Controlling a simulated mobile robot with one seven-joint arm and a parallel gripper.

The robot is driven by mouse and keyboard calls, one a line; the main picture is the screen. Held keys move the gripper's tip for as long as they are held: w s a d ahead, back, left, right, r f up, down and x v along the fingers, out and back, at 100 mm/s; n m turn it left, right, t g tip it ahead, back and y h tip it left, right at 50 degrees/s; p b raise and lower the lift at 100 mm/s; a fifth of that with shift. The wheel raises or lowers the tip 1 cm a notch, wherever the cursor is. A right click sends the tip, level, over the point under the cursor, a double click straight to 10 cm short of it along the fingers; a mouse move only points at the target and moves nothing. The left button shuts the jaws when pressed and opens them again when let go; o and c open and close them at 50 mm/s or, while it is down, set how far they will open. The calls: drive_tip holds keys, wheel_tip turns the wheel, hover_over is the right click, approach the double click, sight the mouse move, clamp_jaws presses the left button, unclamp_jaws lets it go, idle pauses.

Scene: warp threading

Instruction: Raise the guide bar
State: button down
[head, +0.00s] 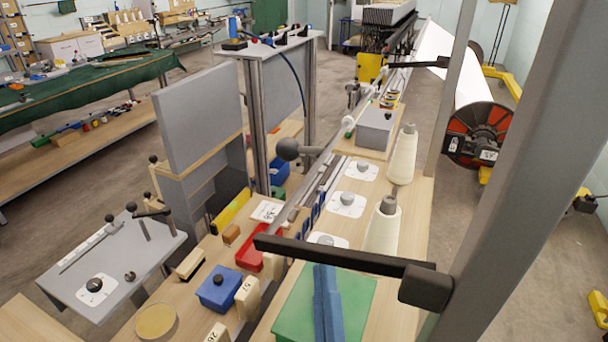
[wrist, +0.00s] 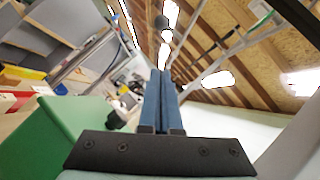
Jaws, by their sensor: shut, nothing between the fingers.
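A long grey metal bar (head: 322,178), which looks like the guide bar, runs lengthwise along the bench from near the front to the far end. A dark ball knob (head: 288,149) on a short rod stands out to its left. My gripper (head: 325,270) has two blue fingers pressed together, with nothing between them. It is over the green box at the front, right of the near end of the bar and apart from the knob. In the wrist view the fingers (wrist: 165,75) are side by side and point up and away. A black arm partly crosses in front of the fingertips in the head view.
Black arms (head: 345,255) project from grey posts (head: 500,170) at right, near my gripper. The green box (head: 300,310) lies beneath it. Thread cones (head: 383,230), a blue box (head: 219,289) and a red tray (head: 254,247) crowd the bench. A grey panel (head: 197,115) stands left.

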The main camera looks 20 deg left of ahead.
drive_tip(key=s+a+r+p+x, duration=0.1)
drive_tip(key=p+x, duration=0.5)
drive_tip(key=x, duration=0.7)
drive_tip(key=shift+s+a+r+p, duration=0.35)
drive_tip(key=shift+p, duration=0.05)
